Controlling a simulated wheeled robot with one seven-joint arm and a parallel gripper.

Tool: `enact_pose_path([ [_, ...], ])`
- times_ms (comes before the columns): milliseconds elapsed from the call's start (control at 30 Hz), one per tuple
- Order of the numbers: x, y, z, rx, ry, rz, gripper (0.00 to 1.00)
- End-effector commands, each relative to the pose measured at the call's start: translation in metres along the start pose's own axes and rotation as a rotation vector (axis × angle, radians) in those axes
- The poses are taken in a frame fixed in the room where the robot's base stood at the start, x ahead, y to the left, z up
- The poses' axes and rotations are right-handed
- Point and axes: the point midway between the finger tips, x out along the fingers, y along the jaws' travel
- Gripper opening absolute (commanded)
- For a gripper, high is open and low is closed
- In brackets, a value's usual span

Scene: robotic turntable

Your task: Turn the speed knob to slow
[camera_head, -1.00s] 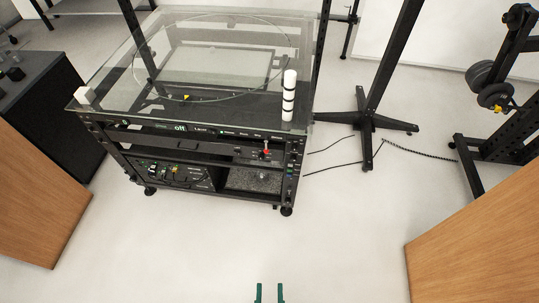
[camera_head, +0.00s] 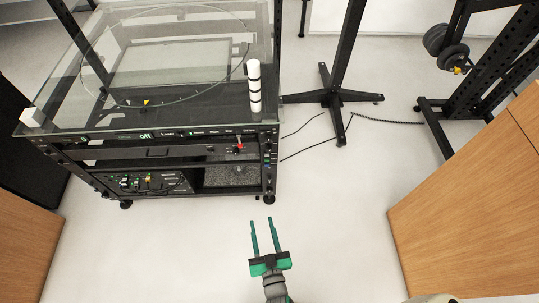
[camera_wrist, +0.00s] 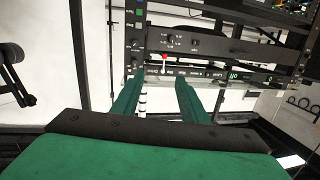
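The turntable cart (camera_head: 200,150) is a black rack with a glass top, at the upper left in the head view. Its front strip has a display reading "off" (camera_head: 145,136). A red-topped control (camera_head: 240,147) sits near the right end of the front; in the wrist view the red control (camera_wrist: 164,57) appears just beyond the fingers. Small dark knobs (camera_wrist: 195,42) show on a panel there. I cannot tell which one is the speed knob. My gripper (camera_head: 262,220), with green fingers, is open and empty, in front of the cart and apart from it. It also shows in the wrist view (camera_wrist: 158,80).
A striped black-and-white post (camera_head: 254,86) and a white block (camera_head: 33,117) stand on the glass top. Wooden panels flank me at left (camera_head: 25,235) and right (camera_head: 470,200). A black stand (camera_head: 335,96) and cables lie right of the cart. The floor ahead is clear.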

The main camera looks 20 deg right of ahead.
Motion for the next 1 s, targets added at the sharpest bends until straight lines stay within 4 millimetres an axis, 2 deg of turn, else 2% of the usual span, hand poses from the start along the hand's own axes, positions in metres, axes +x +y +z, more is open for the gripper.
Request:
enact_pose_path([
  [33, 0.022, 0.009, 0.005, 0.007, 0.016, 0.013, 0.40],
  [200, 0.089, 0.036, 0.019, 0.042, 0.052, 0.047, 0.40],
  [400, 0.157, 0.064, 0.023, 0.083, 0.086, 0.075, 0.40],
  [533, 0.183, 0.076, 0.021, 0.102, 0.099, 0.084, 0.40],
  [833, 0.210, 0.083, 0.018, 0.115, 0.107, 0.089, 0.40],
  [1000, 0.236, 0.086, 0.015, 0.114, 0.108, 0.089, 0.40],
])
